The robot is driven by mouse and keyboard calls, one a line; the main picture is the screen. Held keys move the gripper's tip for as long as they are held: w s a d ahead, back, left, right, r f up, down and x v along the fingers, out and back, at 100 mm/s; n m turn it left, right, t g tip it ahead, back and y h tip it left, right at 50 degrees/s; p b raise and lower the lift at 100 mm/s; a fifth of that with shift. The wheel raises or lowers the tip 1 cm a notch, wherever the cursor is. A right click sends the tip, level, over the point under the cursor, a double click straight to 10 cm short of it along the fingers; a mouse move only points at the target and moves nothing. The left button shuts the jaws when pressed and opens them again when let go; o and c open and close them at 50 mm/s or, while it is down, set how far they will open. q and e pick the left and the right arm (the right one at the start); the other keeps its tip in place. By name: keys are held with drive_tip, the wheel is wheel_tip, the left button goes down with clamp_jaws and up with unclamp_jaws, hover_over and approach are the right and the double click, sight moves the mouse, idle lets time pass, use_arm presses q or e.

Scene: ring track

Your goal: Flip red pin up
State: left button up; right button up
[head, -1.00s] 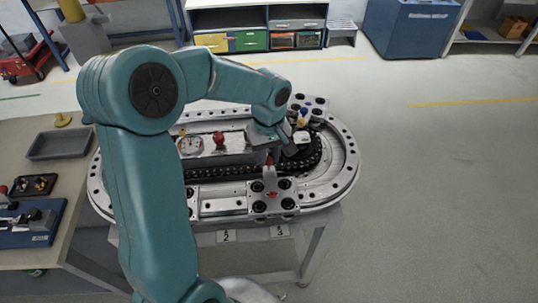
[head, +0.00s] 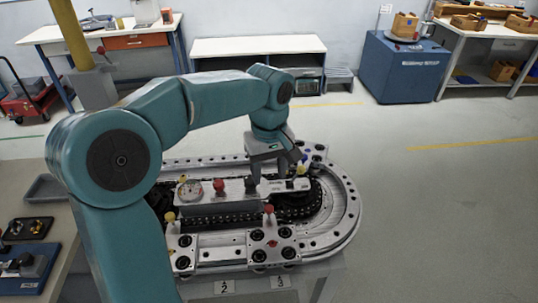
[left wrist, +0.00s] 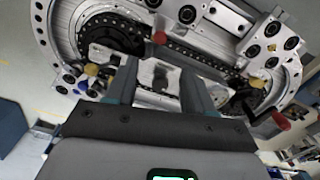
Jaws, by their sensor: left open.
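A red pin (head: 269,210) with a round head stands on the front carriage (head: 272,238) of the silver ring track (head: 345,215). A red ball head shows in the left wrist view (left wrist: 159,38), just beyond my fingertips. My left gripper (head: 266,180) points down over the middle of the track, behind the red pin and apart from it. In the left wrist view my left gripper (left wrist: 157,78) is open, its two fingers apart with nothing held between them. My right gripper is not in view.
A red knob (head: 219,185) and a round gauge (head: 190,190) sit on the central plate. A yellow pin (head: 170,217) stands at the front left. Blue and yellow knobs (head: 302,168) are at the right end. Open floor (head: 440,210) lies to the right.

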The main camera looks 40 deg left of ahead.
use_arm(q)
wheel_tip(320, 180, up, 5)
drive_tip(key=shift+r, duration=0.1)
drive_tip(key=shift+s, duration=0.1)
idle(0.6)
